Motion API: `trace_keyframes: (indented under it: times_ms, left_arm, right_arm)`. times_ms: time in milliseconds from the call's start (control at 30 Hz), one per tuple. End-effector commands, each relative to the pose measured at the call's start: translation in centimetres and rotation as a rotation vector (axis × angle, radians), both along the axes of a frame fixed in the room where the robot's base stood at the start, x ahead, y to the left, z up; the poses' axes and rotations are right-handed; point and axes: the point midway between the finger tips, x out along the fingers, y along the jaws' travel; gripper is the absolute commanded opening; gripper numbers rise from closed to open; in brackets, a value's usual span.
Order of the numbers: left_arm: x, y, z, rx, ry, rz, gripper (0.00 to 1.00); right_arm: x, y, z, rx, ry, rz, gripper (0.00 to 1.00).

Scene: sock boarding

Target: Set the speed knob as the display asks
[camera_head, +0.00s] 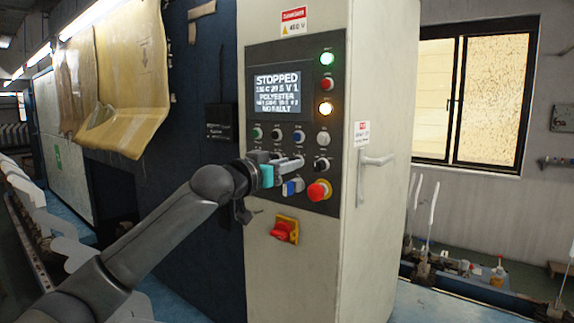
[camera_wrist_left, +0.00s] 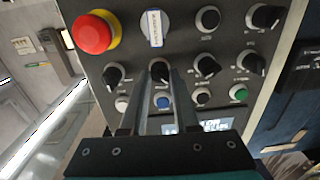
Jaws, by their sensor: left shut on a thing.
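The display (camera_head: 276,93) on the machine's control panel reads STOPPED at the top, POLYESTER in the middle and NO FAULT at the bottom. Its other lines are too small to read surely; one seems to end in V 1. My left gripper (camera_head: 297,163) reaches the panel from the left, below the display. In the left wrist view, its two fingers (camera_wrist_left: 158,75) are shut on a black knob (camera_wrist_left: 160,71) in the middle row. The fingers hide part of this knob, and its label cannot be read. My right gripper is not in view.
Other black knobs (camera_wrist_left: 207,65) sit close beside the held one. A red emergency stop (camera_head: 318,190) and a tagged switch (camera_wrist_left: 153,27) are near. Small buttons (camera_head: 322,138) line up under the display. A red-and-yellow main switch (camera_head: 284,230) and a door handle (camera_head: 375,160) stick out.

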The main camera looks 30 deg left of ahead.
Motion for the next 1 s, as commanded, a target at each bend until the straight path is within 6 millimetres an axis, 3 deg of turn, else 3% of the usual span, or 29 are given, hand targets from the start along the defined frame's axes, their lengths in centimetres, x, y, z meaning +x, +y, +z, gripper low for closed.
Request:
trace_keyframes:
  times_ms: [367,1000]
  left_arm:
    - [0.0,0.1,0.2,0.134,-0.009,0.001,0.00]
    - [0.0,0.0,0.1,0.634,-0.049,0.000,0.00]
  right_arm:
    - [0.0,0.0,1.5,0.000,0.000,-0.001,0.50]
    - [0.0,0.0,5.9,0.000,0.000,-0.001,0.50]
